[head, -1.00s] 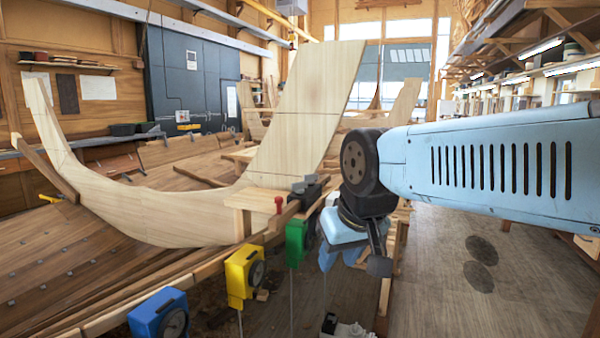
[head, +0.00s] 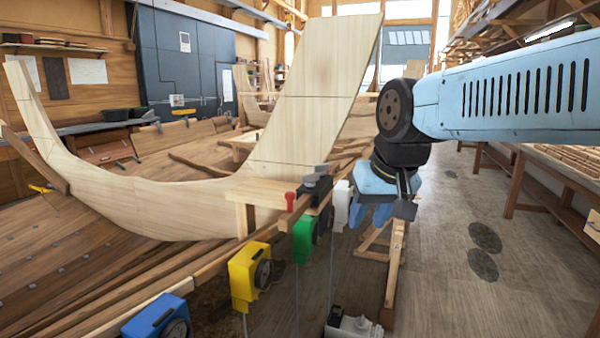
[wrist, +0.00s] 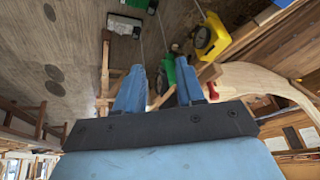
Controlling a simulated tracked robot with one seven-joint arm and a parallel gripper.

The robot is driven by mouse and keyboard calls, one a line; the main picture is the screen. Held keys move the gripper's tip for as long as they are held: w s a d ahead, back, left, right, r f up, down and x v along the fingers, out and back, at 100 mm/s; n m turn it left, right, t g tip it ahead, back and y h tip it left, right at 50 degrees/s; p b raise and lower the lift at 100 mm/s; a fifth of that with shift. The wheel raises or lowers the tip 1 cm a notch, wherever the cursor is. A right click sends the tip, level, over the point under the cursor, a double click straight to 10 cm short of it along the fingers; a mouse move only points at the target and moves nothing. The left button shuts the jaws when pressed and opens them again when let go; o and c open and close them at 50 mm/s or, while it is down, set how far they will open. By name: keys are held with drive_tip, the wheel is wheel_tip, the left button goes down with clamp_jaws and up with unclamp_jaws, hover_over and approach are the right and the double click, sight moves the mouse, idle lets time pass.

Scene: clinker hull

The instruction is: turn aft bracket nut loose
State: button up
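A dark bracket-like fitting (head: 318,187) sits on the plank edge left of my gripper, beside a red knob (head: 290,201). The red knob also shows in the wrist view (wrist: 212,91), beyond the right finger. I cannot make out which part is the aft bracket nut. My gripper appears apart from these parts.
Blue (head: 157,318), yellow (head: 243,275), green (head: 303,240) and white (head: 341,205) boxes hang along the hull edge, some with thin lines below. A pale curved timber (head: 200,207) rises behind. A white-and-dark device (head: 352,325) stands low in front. Floor at right is clear.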

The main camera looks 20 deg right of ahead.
drive_tip(key=w+d+r+m+g, duration=0.15)
drive_tip(key=w+r+m, duration=0.25)
drive_tip(key=w+r, duration=0.45)
wheel_tip(320, 180, up, 3)
drive_tip(key=m+g, duration=0.4)
drive_tip(key=m, duration=0.6)
hover_over(310, 180)
drive_tip(key=f, duration=0.9)
drive_tip(key=w+f, duration=0.1)
drive_tip(key=f, duration=0.3)
drive_tip(key=shift+d+f, duration=0.15)
drive_tip(key=shift+f, duration=0.25)
